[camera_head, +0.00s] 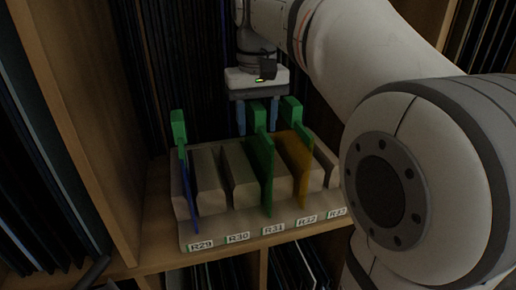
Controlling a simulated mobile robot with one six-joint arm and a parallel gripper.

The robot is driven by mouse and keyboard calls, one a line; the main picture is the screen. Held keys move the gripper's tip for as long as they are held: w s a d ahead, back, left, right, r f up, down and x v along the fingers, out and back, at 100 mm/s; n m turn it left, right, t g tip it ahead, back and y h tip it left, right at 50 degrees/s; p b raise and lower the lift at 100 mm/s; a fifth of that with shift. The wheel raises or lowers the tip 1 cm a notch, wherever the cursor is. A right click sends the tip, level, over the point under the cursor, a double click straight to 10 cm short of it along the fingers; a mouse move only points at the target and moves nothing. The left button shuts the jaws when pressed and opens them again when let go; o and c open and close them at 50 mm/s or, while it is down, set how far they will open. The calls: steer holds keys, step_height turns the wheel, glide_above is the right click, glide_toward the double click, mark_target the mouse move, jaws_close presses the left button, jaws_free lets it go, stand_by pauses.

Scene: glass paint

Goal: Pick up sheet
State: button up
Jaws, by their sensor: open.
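A rack (220,232) with slots labelled R29, R30, R31, R32 and a partly covered last label stands on a wooden shelf. A blue sheet (190,190) with a green tab on top stands upright at the left, near R29. A green sheet (263,170) with a green tab stands in the middle, near R31. An orange sheet (297,160) with a green tab stands to its right, near R32. My gripper (258,122) points down with its bluish fingers apart, one on each side of the green sheet's tab. Whether they touch it is unclear.
A wooden side panel (95,110) rises at the left of the rack. Several dark upright sheets (165,60) fill the space behind it. My arm covers the right side. The shelf's front edge (170,262) runs below the rack, with compartments underneath.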

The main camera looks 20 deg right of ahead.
jaws_close()
stand_by(0.5)
steer(key=shift+r, duration=0.1)
steer(key=shift+r, duration=4.95)
